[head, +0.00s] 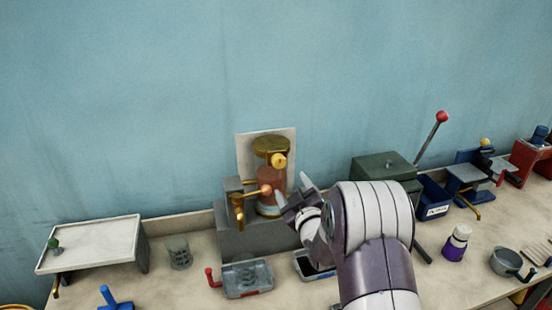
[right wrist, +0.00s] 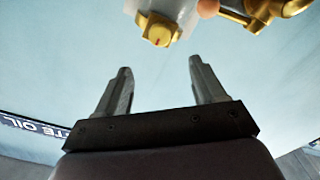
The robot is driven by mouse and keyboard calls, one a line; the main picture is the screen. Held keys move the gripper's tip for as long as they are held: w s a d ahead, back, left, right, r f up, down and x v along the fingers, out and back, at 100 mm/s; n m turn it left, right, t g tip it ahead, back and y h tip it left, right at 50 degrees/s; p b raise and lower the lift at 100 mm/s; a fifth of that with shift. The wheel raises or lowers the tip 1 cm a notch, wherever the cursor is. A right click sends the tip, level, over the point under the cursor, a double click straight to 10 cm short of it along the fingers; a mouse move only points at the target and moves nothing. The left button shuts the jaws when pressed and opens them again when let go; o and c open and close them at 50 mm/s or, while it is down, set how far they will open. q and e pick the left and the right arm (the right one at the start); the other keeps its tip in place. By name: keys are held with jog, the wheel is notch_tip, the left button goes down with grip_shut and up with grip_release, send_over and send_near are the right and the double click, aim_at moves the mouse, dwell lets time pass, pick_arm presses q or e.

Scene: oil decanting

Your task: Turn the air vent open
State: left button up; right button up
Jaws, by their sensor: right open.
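A decanter (head: 270,180) with a brass lid and reddish contents stands on a grey block against a pale back plate. A yellow knob (head: 279,160), which looks like the air vent, sits on its upper front. In the right wrist view the knob (right wrist: 160,34) shows a small red mark and lies ahead of the gap between my fingers, apart from them. My right gripper (head: 293,190) is open and empty, just right of the decanter and below the knob; its fingers also show in the right wrist view (right wrist: 160,75). My left gripper is not in view.
A brass tap (head: 238,208) with an orange ball handle (head: 266,189) sticks out left of the decanter, near my fingers. A green box (head: 385,166) with a red-knobbed lever stands right. A grey tray (head: 247,279) and a mesh cup (head: 179,252) are in front and left.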

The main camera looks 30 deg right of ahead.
aim_at(280, 164)
jog(key=p+x, duration=0.1)
jog(key=x, duration=0.2)
jog(key=p+x, duration=0.2)
jog(key=x, duration=0.2)
jog(key=p+x, duration=0.1)
jog(key=x, duration=0.3)
jog(key=shift+d+f, duration=0.3)
jog(key=shift+d, duration=0.1)
jog(key=shift+w+a+r+p, duration=0.15)
jog(key=shift+w+r+p, duration=0.15)
jog(key=shift+p, duration=0.2)
jog(key=shift+s+a+r, duration=0.1)
jog(key=shift+s+a, duration=0.15)
jog(key=shift+a, duration=0.05)
jog(key=shift+w+d, duration=0.1)
jog(key=shift+w+d+f, duration=0.2)
jog(key=shift+f, duration=0.05)
jog(key=shift+c, duration=1.2)
jog(key=shift+w+d+f, duration=0.1)
jog(key=shift+w, duration=0.05)
jog(key=c, duration=0.6)
jog(key=shift+c, duration=1.1)
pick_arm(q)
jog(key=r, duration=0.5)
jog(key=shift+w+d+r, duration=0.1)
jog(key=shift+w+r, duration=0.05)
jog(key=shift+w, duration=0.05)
